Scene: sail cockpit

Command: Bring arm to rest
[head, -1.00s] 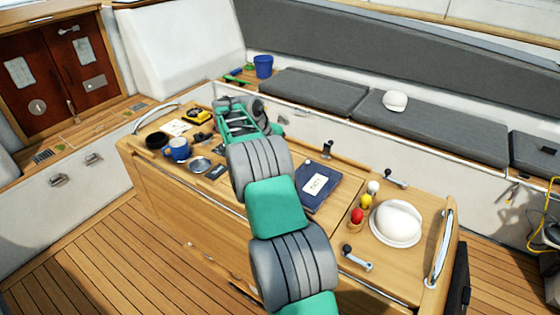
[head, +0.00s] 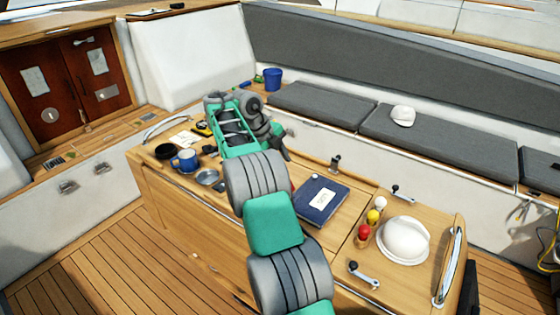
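My arm reaches from the bottom of the head view up over the wooden cockpit table (head: 190,222). My gripper (head: 287,155) is the dark part at the arm's far end, above the table's back edge, partly hidden by my wrist. I cannot make out its fingers well enough to tell whether it is open or shut. I see nothing clearly held in it.
Left on the table are a blue mug (head: 185,161), a black bowl (head: 165,151) and a metal dish (head: 207,177). A navy book (head: 320,200), a white domed thing (head: 404,238) and winch handles lie right. A blue bucket (head: 273,79) stands behind.

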